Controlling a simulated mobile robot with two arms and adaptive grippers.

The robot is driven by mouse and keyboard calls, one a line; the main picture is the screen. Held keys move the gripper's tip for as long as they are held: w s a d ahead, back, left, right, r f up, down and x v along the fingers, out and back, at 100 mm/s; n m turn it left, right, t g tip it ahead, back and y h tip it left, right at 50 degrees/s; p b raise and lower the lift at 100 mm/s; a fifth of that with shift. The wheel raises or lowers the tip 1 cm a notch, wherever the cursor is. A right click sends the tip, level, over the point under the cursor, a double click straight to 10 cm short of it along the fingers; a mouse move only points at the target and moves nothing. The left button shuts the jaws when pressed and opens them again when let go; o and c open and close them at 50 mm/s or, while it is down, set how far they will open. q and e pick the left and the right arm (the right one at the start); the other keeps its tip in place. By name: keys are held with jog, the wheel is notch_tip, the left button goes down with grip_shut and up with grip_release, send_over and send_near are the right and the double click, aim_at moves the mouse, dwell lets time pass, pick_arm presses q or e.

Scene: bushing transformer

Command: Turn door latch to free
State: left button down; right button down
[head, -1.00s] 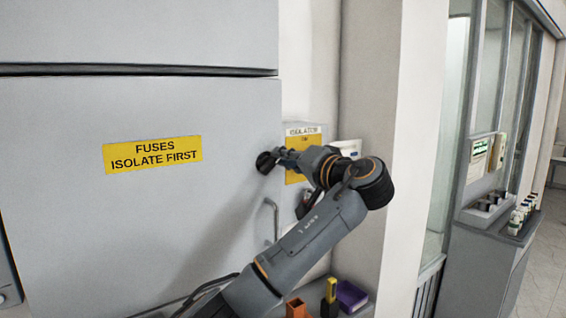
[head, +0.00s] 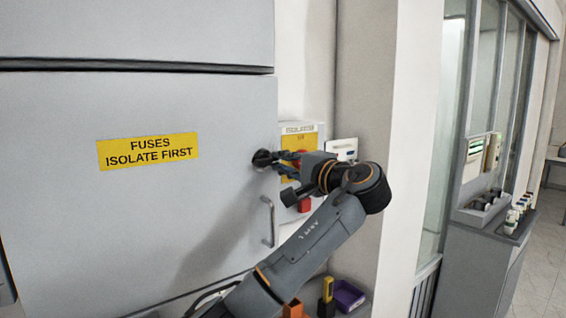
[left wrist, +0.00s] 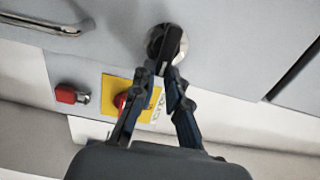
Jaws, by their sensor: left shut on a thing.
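The door latch is a black handle on a round silver plate, near the right edge of the grey cabinet door (head: 190,210). In the head view the latch (head: 262,158) is partly covered by my left gripper (head: 279,159). In the left wrist view the latch handle (left wrist: 171,44) lies pointing from the plate toward my gripper. The fingertips of my left gripper (left wrist: 163,70) are at the near end of the handle, one on each side, shut on it. My right gripper is in neither view.
A yellow label (head: 148,151) is on the door, and a metal pull handle (head: 268,222) is below the latch. Right of the door is an isolator box (head: 313,130) with a red knob (left wrist: 121,101). A red padlock (left wrist: 66,94) hangs close by.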

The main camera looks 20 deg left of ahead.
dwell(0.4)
pick_arm(q)
jog(key=c, duration=1.3)
grip_release()
jog(key=shift+c, duration=0.2)
jog(key=shift+d, duration=0.1)
jog(key=v, duration=1.2)
jog(key=shift+f, duration=0.1)
